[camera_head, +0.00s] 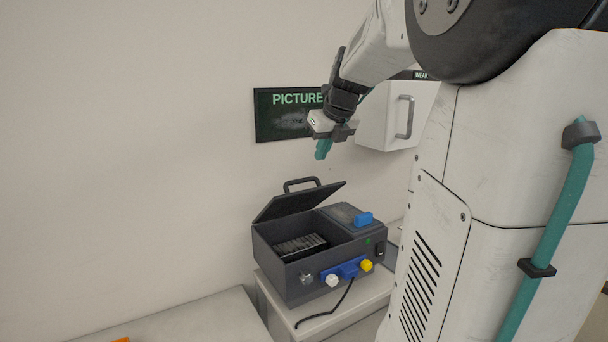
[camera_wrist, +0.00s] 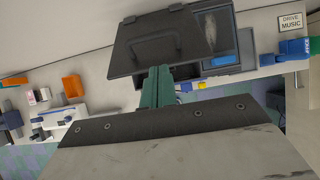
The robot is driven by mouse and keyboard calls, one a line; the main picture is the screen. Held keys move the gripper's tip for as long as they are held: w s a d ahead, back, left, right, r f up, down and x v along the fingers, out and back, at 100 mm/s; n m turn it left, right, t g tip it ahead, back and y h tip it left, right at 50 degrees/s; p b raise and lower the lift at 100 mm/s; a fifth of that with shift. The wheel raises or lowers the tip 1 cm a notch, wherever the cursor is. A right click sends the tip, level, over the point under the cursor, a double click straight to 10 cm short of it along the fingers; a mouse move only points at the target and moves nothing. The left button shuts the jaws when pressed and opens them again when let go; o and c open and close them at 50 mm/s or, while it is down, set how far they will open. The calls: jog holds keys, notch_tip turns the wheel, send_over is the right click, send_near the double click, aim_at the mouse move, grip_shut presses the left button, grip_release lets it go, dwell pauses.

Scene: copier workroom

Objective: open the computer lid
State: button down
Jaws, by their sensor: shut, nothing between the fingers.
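The computer (camera_head: 310,268) is a dark grey box on a small white stand against the wall. Its lid (camera_head: 300,202) with a black handle (camera_head: 302,184) is tilted up, and several dark slats show inside. In the wrist view the lid (camera_wrist: 150,60) fills the top middle, with its handle (camera_wrist: 155,47) facing the camera. My gripper (camera_head: 322,150) has teal fingers and hangs in the air above the computer, apart from the lid. Its fingers (camera_wrist: 157,85) are together and hold nothing.
Blue, white and yellow knobs sit on the computer's front, with a black cable (camera_head: 325,313) hanging down. A white cabinet (camera_head: 390,115) and a dark "PICTURE" sign (camera_head: 272,115) are on the wall behind. A pale table (camera_head: 190,318) stands at the front left.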

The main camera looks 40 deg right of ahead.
aim_at(311, 178)
jog(key=x, duration=1)
jog(key=shift+a, duration=0.1)
